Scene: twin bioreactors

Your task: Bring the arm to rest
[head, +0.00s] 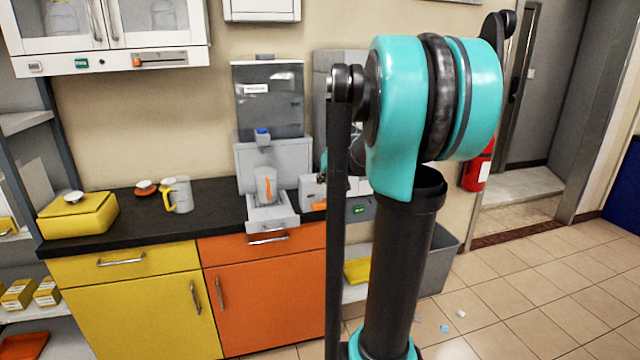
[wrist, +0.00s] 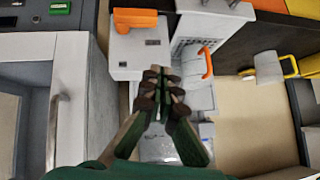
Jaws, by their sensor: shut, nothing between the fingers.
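My gripper (wrist: 160,75) shows in the wrist view with its dark fingers together and nothing between them. In the head view my teal and black arm fills the centre right and hides most of the gripper; a small dark part shows beside the black bar, in front of the grey machines. In the wrist view the fingers overlap the picture of a light grey machine, and I cannot tell how far apart they are.
A water dispenser (head: 268,100) holds a cup with an orange handle (head: 266,184). A yellow-handled mug (head: 181,194) and a yellow box (head: 77,213) stand on the dark counter (head: 120,227). Small scraps (head: 444,328) lie on the floor. Tiled floor (head: 540,270) at right is mostly clear.

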